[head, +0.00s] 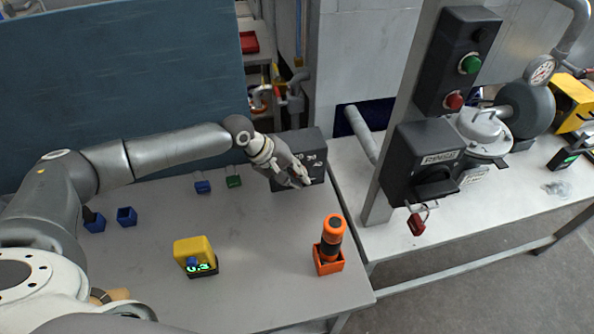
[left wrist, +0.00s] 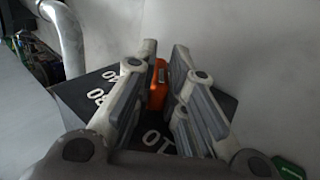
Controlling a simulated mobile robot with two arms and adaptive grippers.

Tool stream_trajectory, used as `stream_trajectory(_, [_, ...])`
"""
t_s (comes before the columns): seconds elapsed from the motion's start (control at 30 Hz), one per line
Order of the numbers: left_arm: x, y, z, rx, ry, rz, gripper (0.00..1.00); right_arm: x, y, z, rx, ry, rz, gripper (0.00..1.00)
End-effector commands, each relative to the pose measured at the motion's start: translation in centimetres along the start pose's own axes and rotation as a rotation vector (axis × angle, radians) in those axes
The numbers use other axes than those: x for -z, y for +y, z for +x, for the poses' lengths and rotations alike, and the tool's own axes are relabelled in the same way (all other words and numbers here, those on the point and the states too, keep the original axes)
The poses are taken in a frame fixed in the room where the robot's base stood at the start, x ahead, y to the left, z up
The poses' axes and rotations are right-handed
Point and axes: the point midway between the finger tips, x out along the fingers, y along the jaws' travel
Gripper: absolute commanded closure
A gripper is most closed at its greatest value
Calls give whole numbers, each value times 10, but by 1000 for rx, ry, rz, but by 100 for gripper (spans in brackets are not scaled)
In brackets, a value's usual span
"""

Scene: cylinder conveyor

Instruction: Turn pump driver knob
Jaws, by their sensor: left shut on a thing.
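The dark pump driver box (head: 285,142) stands at the back right of the grey table. Numbers are printed on its face, and the box also shows in the left wrist view (left wrist: 78,90). My left gripper (head: 300,182) is at the front of this box. In the left wrist view the orange knob (left wrist: 157,86) sits between the finger pads of my left gripper (left wrist: 163,72), which is shut on it. The fingers hide part of the knob and of the number dial. The knob is hidden in the head view. My right gripper is not in view.
On the table are an orange holder (head: 328,265) with an orange and black cylinder (head: 332,235), a yellow device with a green display (head: 195,255), and small blue and green blocks. A grey post with push buttons (head: 455,60) stands to the right.

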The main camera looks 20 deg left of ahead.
Motion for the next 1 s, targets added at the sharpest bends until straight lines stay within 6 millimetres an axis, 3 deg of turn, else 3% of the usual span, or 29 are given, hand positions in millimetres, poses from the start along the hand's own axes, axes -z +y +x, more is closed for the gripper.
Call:
stream_trajectory(0.03, [-1, 5, -5, 25, -3, -1, 100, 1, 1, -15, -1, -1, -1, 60])
stream_trajectory(0.2, [-2, 8, -6, 124, -5, -1, 100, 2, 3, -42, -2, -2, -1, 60])
stream_trajectory(0.5, [-2, 10, -3, 322, -5, -2, 100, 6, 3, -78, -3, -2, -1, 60])
stream_trajectory(1.0, [-2, 10, 3, 587, -4, -1, 100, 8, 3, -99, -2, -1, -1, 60])
